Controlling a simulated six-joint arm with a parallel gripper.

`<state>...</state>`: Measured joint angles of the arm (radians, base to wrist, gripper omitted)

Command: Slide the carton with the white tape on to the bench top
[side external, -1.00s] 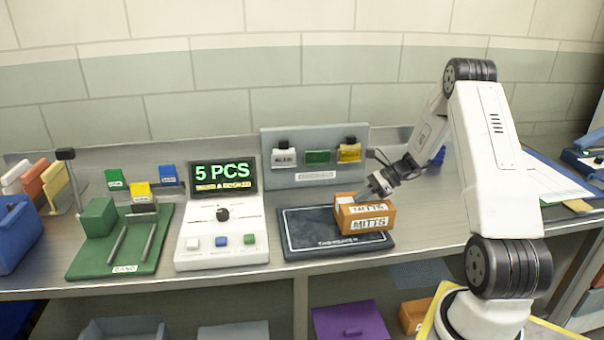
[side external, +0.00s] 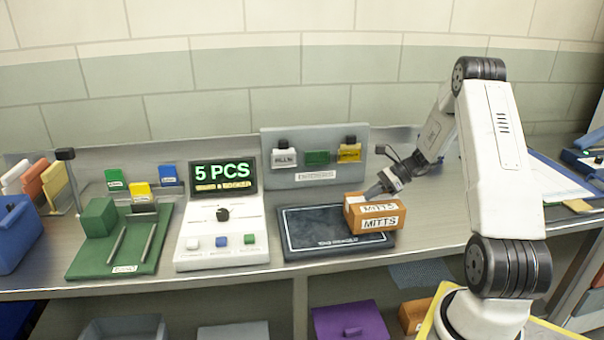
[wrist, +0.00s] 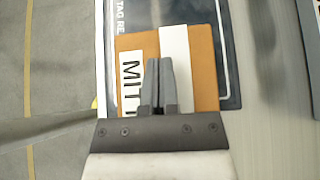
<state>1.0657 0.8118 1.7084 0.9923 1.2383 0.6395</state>
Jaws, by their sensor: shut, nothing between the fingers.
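The orange-brown carton (side external: 374,213) lies at the right end of the dark pad, with MITTS labels on its faces. In the wrist view the carton (wrist: 203,62) shows a white tape strip (wrist: 174,52) across its top and a label beside it. The bench top (side external: 430,215) is bare to the right.
The dark pad (side external: 310,232) lies under the carton. A grey panel with several coloured holders (side external: 316,175) stands behind. A white console (side external: 222,242) stands to the left, a green fixture (side external: 95,250) further left. The bench's front edge is close.

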